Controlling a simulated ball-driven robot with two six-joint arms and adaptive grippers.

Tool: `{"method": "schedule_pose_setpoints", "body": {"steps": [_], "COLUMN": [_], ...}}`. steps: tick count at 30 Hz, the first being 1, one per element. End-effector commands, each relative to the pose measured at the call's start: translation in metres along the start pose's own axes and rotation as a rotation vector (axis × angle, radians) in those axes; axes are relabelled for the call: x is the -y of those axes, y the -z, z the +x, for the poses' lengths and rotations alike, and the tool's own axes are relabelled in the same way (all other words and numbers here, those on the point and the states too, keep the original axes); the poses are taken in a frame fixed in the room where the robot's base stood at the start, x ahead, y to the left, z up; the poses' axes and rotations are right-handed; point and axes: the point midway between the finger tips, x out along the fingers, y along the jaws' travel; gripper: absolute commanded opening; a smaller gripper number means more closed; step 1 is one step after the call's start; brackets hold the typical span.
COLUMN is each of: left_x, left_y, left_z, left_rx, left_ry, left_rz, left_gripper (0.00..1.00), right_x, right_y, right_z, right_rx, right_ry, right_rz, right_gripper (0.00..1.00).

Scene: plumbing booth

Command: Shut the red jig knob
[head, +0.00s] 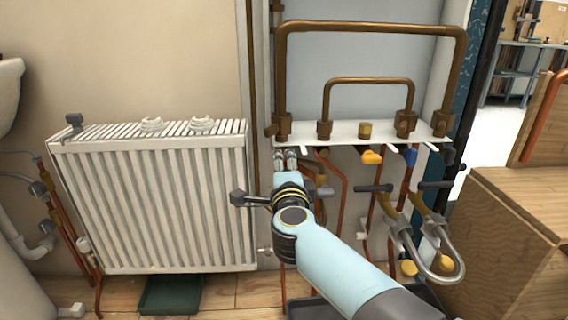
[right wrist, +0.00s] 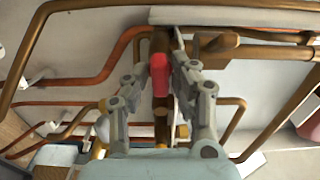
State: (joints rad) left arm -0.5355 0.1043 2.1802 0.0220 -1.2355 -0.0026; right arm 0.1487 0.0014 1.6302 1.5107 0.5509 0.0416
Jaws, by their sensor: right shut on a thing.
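The red jig knob (right wrist: 159,74) shows in the right wrist view, upright between the fingers of my right gripper (right wrist: 160,80). The two grey fingers stand on either side of it and are shut on it. In the head view my right gripper (head: 286,158) reaches up just under the left end of the white shelf (head: 345,131). There the knob is hidden behind the gripper and shelf. My left gripper is not in view.
Copper pipe loops (head: 372,28) rise above the shelf. Yellow and blue valve handles, thin copper pipes and a grey U-shaped hose (head: 440,272) hang below it. A white radiator (head: 155,200) stands left, a wooden crate (head: 515,225) right.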

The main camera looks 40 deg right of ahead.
Motion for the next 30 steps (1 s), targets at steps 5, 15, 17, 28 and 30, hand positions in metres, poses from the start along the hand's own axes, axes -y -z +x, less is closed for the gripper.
{"method": "schedule_pose_setpoints", "body": {"steps": [5,15,17,28,30], "left_x": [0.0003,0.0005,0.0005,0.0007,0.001], "left_y": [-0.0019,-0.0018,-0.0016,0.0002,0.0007], "left_z": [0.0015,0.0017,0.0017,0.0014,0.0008], "left_rx": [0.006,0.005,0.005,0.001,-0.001], "left_ry": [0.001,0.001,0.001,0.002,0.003], "left_rz": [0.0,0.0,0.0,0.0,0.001], "left_gripper": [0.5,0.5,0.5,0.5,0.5], "right_x": [-0.0018,-0.0022,-0.0022,-0.001,-0.0011], "right_y": [-0.0001,-0.0001,-0.0001,0.0,0.0], "right_z": [-0.0009,-0.001,-0.001,-0.0004,-0.0015], "right_rx": [0.0,0.0,0.0,0.0,0.0], "right_ry": [-0.004,-0.004,-0.004,-0.002,-0.002], "right_rz": [0.035,0.046,0.046,0.045,0.045], "right_gripper": [0.0,0.0,0.0,0.39,0.39]}}
